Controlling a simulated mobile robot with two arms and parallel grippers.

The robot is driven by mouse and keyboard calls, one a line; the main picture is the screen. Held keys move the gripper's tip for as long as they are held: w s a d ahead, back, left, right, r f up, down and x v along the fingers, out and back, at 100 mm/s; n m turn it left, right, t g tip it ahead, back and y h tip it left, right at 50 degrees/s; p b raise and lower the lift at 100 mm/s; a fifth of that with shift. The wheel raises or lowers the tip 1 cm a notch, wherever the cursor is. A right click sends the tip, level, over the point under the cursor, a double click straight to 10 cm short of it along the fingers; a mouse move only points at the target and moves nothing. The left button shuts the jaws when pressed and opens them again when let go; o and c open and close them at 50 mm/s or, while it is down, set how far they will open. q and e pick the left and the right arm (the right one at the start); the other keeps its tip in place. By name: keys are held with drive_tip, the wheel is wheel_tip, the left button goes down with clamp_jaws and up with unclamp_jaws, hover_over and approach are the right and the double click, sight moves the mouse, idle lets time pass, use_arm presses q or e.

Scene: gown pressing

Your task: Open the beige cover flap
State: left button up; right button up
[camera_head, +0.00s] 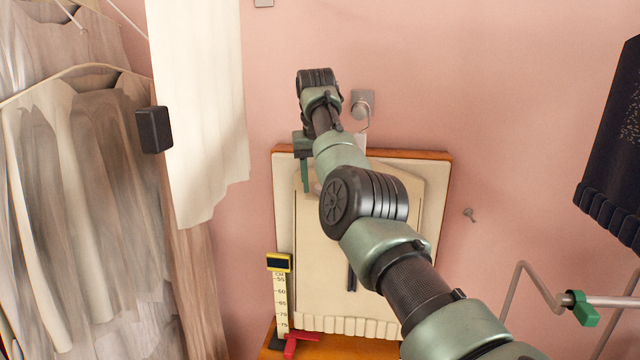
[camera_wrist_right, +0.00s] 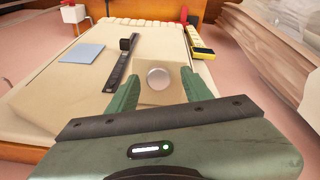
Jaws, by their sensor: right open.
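The beige cover flap (camera_head: 318,225) lies closed against the wooden-edged board on the pink wall, partly hidden behind my right arm. A round silver-grey knob (camera_wrist_right: 158,78) on a small beige block shows in the right wrist view. My right gripper (camera_head: 307,180) is at the upper left of the board in the head view. In the wrist view its two green fingers (camera_wrist_right: 160,74) are open, one on each side of the knob and block, with gaps visible. I cannot tell their exact depth relative to the knob. My left gripper is not in view.
A yellow-topped ruler (camera_head: 280,295) with a red foot stands at the board's lower left. Pale gowns (camera_head: 90,200) and a cream cloth (camera_head: 198,110) hang left. A dark fringed cloth (camera_head: 612,160) and metal rail (camera_head: 610,301) are right. A black strip (camera_wrist_right: 120,66) lies on the board.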

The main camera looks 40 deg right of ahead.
drive_tip(key=p+v, duration=0.2)
drive_tip(key=v, duration=0.5)
idle(0.5)
